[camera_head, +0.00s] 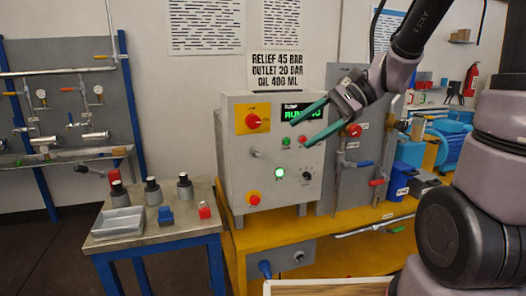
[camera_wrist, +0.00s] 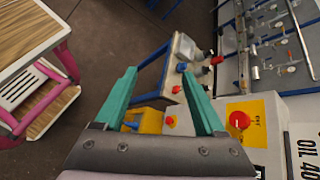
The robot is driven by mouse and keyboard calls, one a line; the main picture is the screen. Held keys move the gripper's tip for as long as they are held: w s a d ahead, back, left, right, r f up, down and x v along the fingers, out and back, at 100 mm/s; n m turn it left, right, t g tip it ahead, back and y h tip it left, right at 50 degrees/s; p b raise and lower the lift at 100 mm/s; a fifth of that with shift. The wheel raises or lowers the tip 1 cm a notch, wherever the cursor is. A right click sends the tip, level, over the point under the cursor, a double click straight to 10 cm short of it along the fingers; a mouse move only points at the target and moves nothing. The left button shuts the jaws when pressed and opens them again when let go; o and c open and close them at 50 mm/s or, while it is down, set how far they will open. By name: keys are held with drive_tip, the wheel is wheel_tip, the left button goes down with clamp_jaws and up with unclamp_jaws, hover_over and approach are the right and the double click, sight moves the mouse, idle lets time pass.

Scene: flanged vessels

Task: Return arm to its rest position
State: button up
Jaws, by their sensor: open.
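My gripper (camera_head: 318,121) is raised in front of the control panel box (camera_head: 240,180) in the head view. Its two teal fingers are spread apart with nothing between them. In the wrist view my gripper (camera_wrist: 165,95) also shows open and empty. The panel carries a lit green display, a lit green button (camera_head: 279,173), a red knob on a yellow plate (camera_head: 253,121) and a black dial (camera_head: 307,175). The fingers overlap the panel's upper right in the head view; I cannot tell the exact gap, but no contact shows.
The panel stands on a yellow bench (camera_head: 300,243). At left, a small table (camera_head: 143,232) bears a grey tray (camera_head: 118,222) and several small fittings. Piped valves, a blue box (camera_head: 399,180) and blue pumps are at right. A wooden-topped pink-legged table (camera_wrist: 25,38) shows in the wrist view.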

drive_tip(key=s+d+r+n+t+h, duration=0.2)
drive_tip(key=s+d+r+t+h, duration=0.1)
drive_tip(key=d, duration=0.4)
drive_tip(key=s+d+r+n+t+h, duration=0.2)
drive_tip(key=d+r+n+t+h, duration=0.1)
drive_tip(key=d+r+t+h, duration=0.2)
drive_tip(key=shift+s+d+h, duration=0.4)
drive_tip(key=shift+d+h, duration=0.2)
drive_tip(key=shift+d, duration=0.6)
